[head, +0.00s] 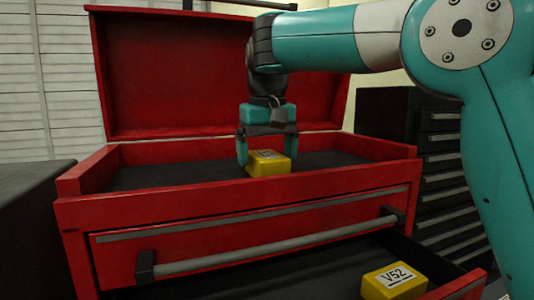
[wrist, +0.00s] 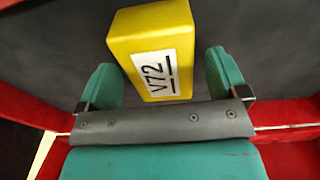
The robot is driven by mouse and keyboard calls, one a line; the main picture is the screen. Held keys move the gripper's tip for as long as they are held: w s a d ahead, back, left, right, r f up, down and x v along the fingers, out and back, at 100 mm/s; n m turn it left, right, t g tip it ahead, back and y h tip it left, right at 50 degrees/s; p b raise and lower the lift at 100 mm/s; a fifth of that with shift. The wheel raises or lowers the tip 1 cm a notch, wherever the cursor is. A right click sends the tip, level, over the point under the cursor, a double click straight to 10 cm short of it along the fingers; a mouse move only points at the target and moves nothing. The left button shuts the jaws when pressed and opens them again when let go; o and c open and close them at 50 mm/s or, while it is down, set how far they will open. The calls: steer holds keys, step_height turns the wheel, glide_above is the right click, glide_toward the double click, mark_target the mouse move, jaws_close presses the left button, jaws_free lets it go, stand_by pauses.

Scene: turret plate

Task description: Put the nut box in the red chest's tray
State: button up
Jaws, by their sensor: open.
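A yellow box (head: 268,162) with a white label sits in the top tray (head: 190,172) of the red chest. In the wrist view the same box (wrist: 152,40) shows the label V72. My gripper (head: 263,158) is open over the tray with its fingers beside this box; in the wrist view the box lies between and ahead of the fingertips (wrist: 160,78). A second yellow box (head: 394,281), labelled V52, lies in the open lower drawer (head: 330,275) at the right. Neither label says nut, so I cannot tell which is the nut box.
The red lid (head: 190,75) stands open behind the tray. A bar handle (head: 270,247) crosses the closed upper drawer front. A dark drawer cabinet (head: 440,165) stands at the right, and a dark surface (head: 30,215) at the left. The tray's left part is clear.

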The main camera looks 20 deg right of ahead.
mark_target(267, 156)
step_height(267, 156, up, 11)
steer(key=s+p, duration=0.1)
steer(key=p, duration=0.8)
steer(key=shift+a, duration=0.15)
stand_by(0.7)
